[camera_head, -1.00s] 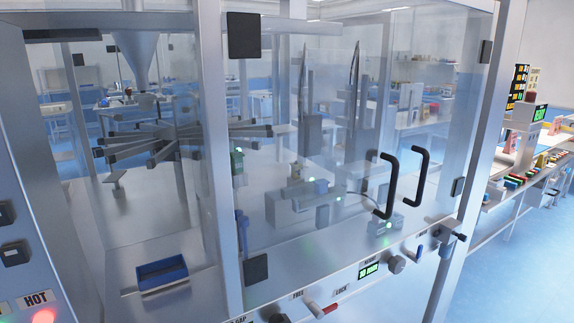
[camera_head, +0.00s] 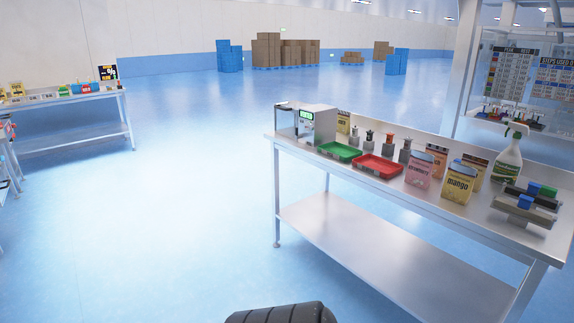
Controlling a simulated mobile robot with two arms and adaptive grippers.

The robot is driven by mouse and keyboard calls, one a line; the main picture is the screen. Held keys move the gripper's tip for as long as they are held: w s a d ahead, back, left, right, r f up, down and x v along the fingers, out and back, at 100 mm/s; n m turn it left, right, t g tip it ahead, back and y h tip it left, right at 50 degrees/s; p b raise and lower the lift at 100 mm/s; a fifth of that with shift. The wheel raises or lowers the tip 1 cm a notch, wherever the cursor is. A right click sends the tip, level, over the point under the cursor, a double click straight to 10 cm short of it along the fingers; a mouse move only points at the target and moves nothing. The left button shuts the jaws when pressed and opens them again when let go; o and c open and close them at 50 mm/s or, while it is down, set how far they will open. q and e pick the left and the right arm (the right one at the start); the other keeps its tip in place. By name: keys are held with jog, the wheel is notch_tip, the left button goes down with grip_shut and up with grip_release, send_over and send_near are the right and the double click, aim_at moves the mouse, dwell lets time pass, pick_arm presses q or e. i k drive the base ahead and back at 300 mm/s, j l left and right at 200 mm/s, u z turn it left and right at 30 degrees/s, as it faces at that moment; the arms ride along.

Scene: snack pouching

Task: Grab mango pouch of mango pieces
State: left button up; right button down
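A yellow pouch labelled mango (camera_head: 458,185) stands upright on a metal table (camera_head: 345,168) at the right. A pink pouch labelled strawberry (camera_head: 418,168) stands just left of it. Other pouches (camera_head: 437,153) stand behind these two, partly hidden. Whether mango pieces are in the pouch cannot be seen. Neither of my grippers can be made out; only a dark rounded part shows at the bottom edge.
A green tray (camera_head: 340,151), a red tray (camera_head: 377,166) and a boxy machine with a green display (camera_head: 318,124) are on the table. A spray bottle (camera_head: 508,160) stands right of the pouches. The floor (camera_head: 170,215) left of the table is clear.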

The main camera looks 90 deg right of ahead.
aim_at(457, 187)
jog(key=z, duration=3.9)
jog(key=i+z, duration=0.1)
jog(key=i, duration=0.15)
jog(key=j, duration=0.05)
